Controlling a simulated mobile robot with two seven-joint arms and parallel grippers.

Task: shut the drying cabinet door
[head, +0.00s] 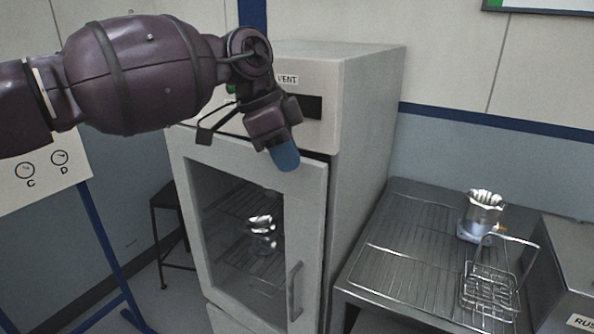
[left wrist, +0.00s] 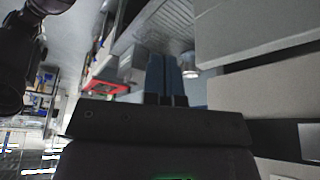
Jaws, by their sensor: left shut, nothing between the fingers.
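The drying cabinet (head: 365,130) is a tall grey box with a "VENT" label on its upper front. Its door (head: 312,210) has a pale frame, a dark window and a bar handle (head: 295,290) low on the right. A dark gap shows above the door's top right corner, so it looks slightly ajar; how far I cannot tell. My left gripper (head: 284,158) is shut and empty, its blue fingertips pointing down at the door's top edge near that corner. Contact is unclear. In the left wrist view the blue fingers (left wrist: 163,78) lie together. My right gripper is not in view.
A metal bench (head: 385,285) right of the cabinet carries a shiny beaker-like vessel (head: 484,212) and a wire basket (head: 490,288). Metallic items (head: 262,228) show through the door window. A dark stool (head: 170,225) and a blue-legged stand (head: 105,245) are on the left.

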